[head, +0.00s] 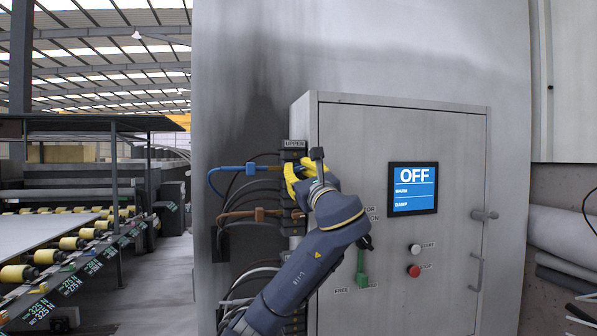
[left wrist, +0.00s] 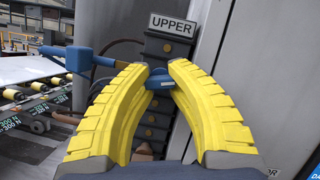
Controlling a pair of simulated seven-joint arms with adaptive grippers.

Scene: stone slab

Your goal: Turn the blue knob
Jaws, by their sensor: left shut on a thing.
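My left gripper (head: 290,178), with yellow ridged fingers, is at the dark valve column on the left side of the grey cabinet. In the left wrist view its fingertips (left wrist: 159,74) close around a small blue knob (left wrist: 158,80), just below the UPPER label (left wrist: 171,25). Both fingers appear to touch the knob, one on each side. In the head view the fingers and wrist hide the knob. My right gripper is not in view.
A blue hose fitting (head: 236,169) sticks out left of the column, with an orange one (head: 237,213) below it. The cabinet door (head: 440,140) carries a screen reading OFF (head: 413,188), a green lever (head: 361,268) and a red button (head: 414,271). A roller conveyor (head: 75,243) stands left.

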